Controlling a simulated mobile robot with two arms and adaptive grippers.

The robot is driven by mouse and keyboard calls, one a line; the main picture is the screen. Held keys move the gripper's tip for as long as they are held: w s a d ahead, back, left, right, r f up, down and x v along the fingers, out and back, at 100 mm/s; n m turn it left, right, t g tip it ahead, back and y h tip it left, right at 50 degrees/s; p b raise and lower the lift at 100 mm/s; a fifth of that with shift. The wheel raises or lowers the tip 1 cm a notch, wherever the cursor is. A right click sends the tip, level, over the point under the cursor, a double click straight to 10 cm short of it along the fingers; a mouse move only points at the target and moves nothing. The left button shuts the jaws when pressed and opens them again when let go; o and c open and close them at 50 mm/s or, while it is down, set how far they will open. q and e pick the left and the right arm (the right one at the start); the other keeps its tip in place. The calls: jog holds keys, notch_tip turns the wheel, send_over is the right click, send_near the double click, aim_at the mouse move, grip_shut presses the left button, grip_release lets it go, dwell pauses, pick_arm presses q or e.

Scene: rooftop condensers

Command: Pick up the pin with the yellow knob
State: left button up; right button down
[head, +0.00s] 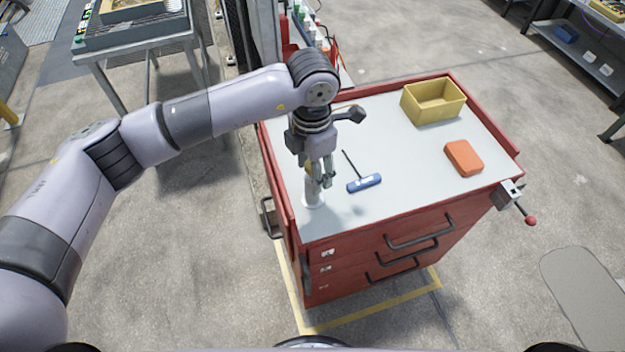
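My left gripper (321,182) points down over the front left part of the red cabinet's pale top (405,140). A small patch of yellow (308,168) shows at the left side of its fingers; it may be the yellow knob, but the fingers hide most of it. A white upright post with a wider foot (313,197) stands on the top right below the fingers. I cannot tell whether the fingers are closed on anything. No pin shaft shows clearly. My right gripper is out of view.
A yellow bin (433,101) stands at the back, and an orange block (464,158) lies at the right. A vise (508,195) is fixed at the right front corner. Raised red edges border the top.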

pick_arm(q)
grip_shut()
dwell(0.4)
